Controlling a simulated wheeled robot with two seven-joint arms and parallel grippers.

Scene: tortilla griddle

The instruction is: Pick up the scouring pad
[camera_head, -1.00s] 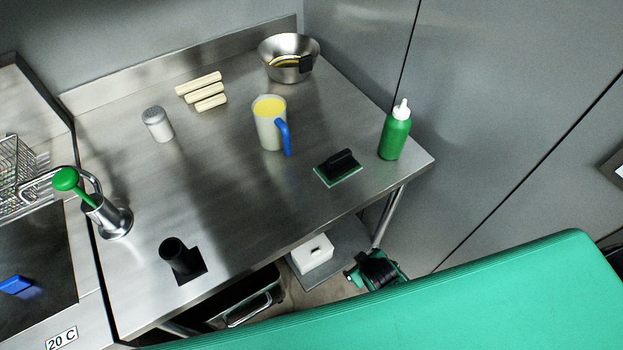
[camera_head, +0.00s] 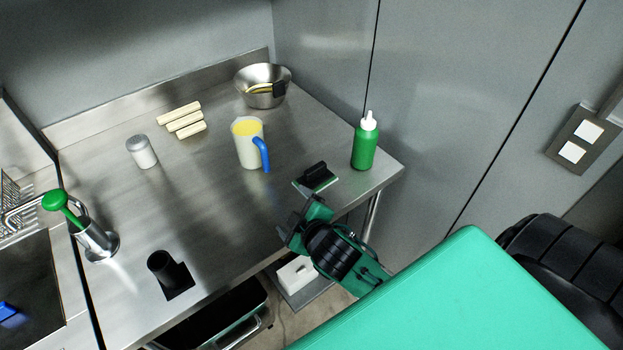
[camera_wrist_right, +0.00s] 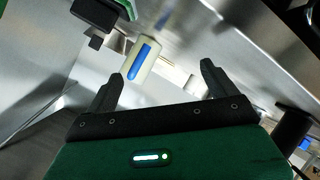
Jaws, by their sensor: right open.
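The scouring pad (camera_head: 316,176) has a black block handle on a green pad. It lies flat near the right front edge of the steel table (camera_head: 215,215). In the right wrist view the pad (camera_wrist_right: 98,14) shows at the top left, partly cut off by the frame. My right gripper (camera_head: 295,213) is open and empty, just in front of the pad and near the table's front edge, apart from it. In the right wrist view both fingers of the gripper (camera_wrist_right: 161,72) are spread wide with nothing between them. My left gripper is not in view.
A green bottle (camera_head: 365,146) stands right of the pad, and a jug (camera_head: 250,150) with a blue handle stands left of it.

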